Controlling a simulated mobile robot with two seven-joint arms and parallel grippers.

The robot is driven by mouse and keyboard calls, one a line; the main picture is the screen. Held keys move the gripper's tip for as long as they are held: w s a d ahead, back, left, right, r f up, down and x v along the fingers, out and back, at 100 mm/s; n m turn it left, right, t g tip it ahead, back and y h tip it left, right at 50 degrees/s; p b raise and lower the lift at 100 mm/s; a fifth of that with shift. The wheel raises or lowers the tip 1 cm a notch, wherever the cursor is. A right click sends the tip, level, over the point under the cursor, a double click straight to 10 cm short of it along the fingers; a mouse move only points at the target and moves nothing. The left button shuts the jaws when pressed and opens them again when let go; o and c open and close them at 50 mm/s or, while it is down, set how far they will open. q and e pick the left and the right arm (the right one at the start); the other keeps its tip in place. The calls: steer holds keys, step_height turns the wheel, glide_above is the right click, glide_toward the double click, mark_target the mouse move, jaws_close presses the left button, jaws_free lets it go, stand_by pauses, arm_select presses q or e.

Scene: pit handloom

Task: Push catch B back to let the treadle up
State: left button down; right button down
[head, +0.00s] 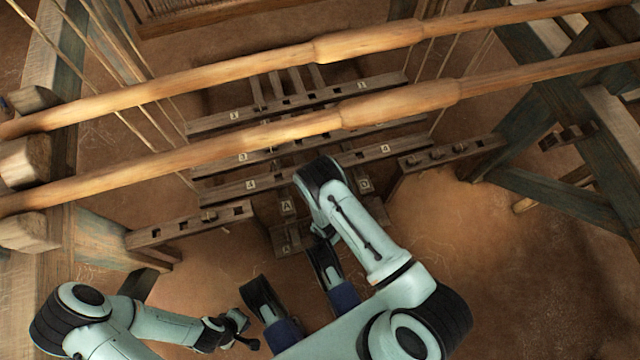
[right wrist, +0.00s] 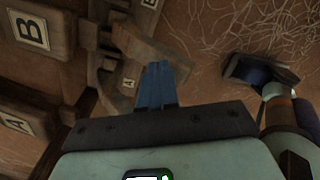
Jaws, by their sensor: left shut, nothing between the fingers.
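In the right wrist view, the treadle (right wrist: 60,35) with a large B plate is at the upper left, beside the A treadle (right wrist: 45,130). A smaller B tag, on what looks like catch B (right wrist: 150,4), is cut off by the top edge. My right gripper (right wrist: 155,82) has its blue fingers together and empty, close to the wooden catch parts; I cannot tell whether they touch. In the head view, my right forearm hides that gripper and catch B; treadle B's plate (head: 365,185) shows beside it. My left gripper (head: 236,331) is shut and empty at the lower left, away from the treadles.
Two long wooden beams (head: 390,40) cross above the pit. Numbered slotted bars (head: 320,165) lie beyond my right arm. A smaller A tag (right wrist: 128,83) sits near the right fingers. Bare earth floor (head: 450,230) is clear to the right.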

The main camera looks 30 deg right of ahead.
steer(key=shift+r, duration=0.1)
stand_by(0.3)
steer(key=r+p, duration=0.2)
steer(key=shift+s+r+p, duration=0.2)
steer(key=shift+s+p, duration=0.2)
steer(key=shift+s+a+r+p, duration=0.1)
steer(key=shift+s+r+p, duration=0.2)
steer(key=shift+r+p, duration=0.6)
steer(key=shift+s+a+r+p, duration=0.1)
steer(key=shift+s+r+p, duration=0.2)
steer(key=shift+r+p, duration=0.55)
